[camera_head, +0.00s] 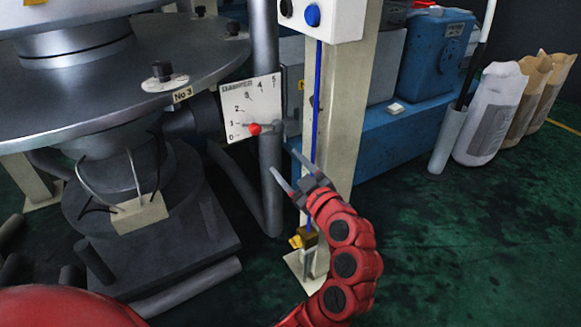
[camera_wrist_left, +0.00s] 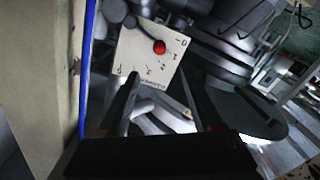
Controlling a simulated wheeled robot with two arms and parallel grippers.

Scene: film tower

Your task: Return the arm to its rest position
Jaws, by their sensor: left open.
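My left gripper (camera_head: 296,176) is in the head view, at the end of my red arm, in front of the cream post. Its two fingers are apart with nothing between them. A white dial plate (camera_head: 251,106) with numbers stands just beyond and above it, with a red-knobbed lever (camera_head: 254,129) near the 1 mark. The gripper is apart from the knob. In the left wrist view the open fingers (camera_wrist_left: 158,108) point toward the dial plate (camera_wrist_left: 150,62) and red knob (camera_wrist_left: 159,47). My right gripper is not in view.
The cream post (camera_head: 345,110) with a switch box (camera_head: 322,18) stands close to the gripper. Round grey machinery (camera_head: 100,75) fills the left. A blue machine (camera_head: 435,52) and sacks (camera_head: 497,112) stand at the right. Green floor (camera_head: 460,240) is clear at lower right.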

